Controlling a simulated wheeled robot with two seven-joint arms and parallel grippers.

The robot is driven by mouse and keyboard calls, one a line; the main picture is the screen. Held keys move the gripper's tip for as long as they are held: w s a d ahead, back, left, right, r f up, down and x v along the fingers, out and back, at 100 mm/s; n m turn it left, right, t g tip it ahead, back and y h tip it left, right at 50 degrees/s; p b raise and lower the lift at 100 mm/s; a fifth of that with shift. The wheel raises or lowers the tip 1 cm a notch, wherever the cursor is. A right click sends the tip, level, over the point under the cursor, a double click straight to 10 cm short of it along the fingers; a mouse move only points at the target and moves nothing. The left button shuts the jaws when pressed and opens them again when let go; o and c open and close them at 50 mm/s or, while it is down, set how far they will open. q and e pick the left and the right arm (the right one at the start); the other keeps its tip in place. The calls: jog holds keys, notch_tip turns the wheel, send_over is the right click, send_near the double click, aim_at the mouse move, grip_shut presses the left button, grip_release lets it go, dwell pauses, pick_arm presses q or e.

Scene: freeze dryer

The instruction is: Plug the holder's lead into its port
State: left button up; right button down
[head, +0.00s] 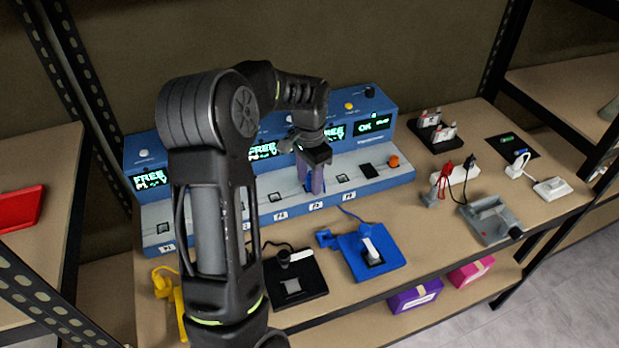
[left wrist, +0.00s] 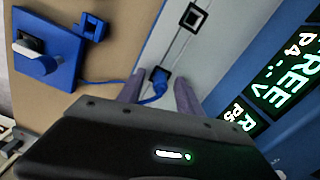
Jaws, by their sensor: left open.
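The blue holder (head: 388,258) lies flat near the table's front edge, with a white-handled item standing in it; it also shows in the left wrist view (left wrist: 62,62). Its blue lead runs to a blue plug (left wrist: 158,79) at a dark square port on the pale strip of the blue console (head: 265,197). I cannot tell how deep the plug sits. My left gripper (head: 318,182) is over that strip, pointing down. Its purple fingers (left wrist: 159,92) are open, one on each side of the plug, with visible gaps. My right gripper is out of view.
The console screens read FREE, except one reading OK (head: 374,126). A black holder (head: 297,293) lies left of the blue one, and a yellow item (head: 166,284) is further left. A free port (left wrist: 195,17) is nearby.

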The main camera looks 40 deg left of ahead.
aim_at(310, 177)
pick_arm(q)
notch_tip(310, 177, up, 8)
jog(key=shift+f, duration=0.1)
dwell(0.4)
dwell(0.5)
